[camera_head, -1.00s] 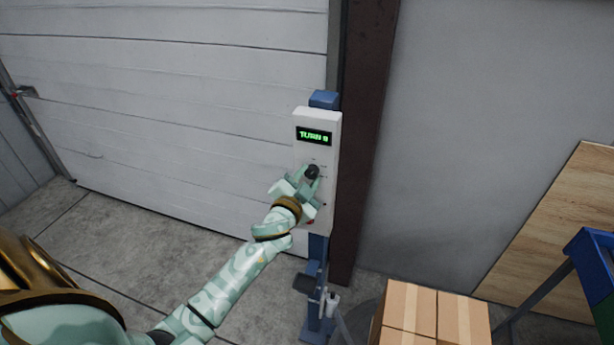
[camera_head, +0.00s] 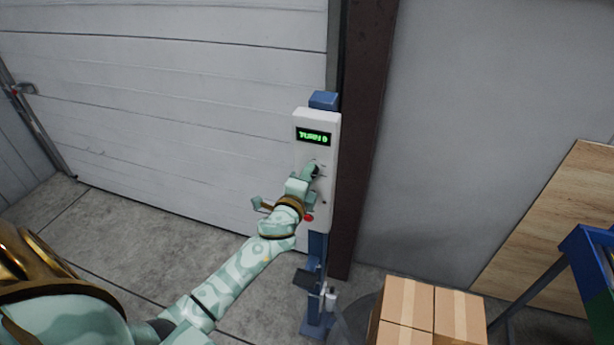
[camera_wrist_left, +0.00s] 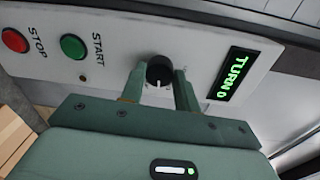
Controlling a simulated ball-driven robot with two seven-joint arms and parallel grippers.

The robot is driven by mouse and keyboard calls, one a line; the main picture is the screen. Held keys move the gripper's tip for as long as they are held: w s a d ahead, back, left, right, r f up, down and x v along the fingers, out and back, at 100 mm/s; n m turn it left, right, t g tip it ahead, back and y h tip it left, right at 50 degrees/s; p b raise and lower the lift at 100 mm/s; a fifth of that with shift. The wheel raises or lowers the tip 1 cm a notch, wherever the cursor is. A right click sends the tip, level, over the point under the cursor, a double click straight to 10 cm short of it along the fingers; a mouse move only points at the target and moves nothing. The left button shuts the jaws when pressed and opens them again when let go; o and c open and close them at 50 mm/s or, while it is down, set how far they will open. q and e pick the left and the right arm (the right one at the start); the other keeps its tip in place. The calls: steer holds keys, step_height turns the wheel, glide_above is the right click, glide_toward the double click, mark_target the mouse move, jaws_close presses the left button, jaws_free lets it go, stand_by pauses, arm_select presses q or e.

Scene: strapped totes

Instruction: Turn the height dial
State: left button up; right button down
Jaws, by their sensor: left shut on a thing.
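The height dial (camera_wrist_left: 159,74) is a round black knob with a white mark, on a white control panel (camera_head: 328,195). My left gripper (camera_wrist_left: 160,85) is shut on the dial, one finger on each side of it. In the head view the left gripper (camera_head: 311,172) reaches the panel and largely hides the dial. The panel's display (camera_head: 314,137) reads "TURN 0" in green; it also shows in the left wrist view (camera_wrist_left: 233,75). My right gripper is not in view.
A green START button (camera_wrist_left: 73,47) and a red STOP button (camera_wrist_left: 15,41) sit beside the dial. The panel stands on a blue post (camera_head: 318,246). Cardboard boxes (camera_head: 408,300) stand at the lower right, near a blue frame (camera_head: 585,245). A white shutter door (camera_head: 180,100) is behind.

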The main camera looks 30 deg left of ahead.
arm_select(q)
steer(key=shift+d+m+y+p, duration=0.1)
steer(key=shift+m+y+p, duration=0.35)
steer(key=shift+m, duration=2.95)
steer(key=o, duration=1)
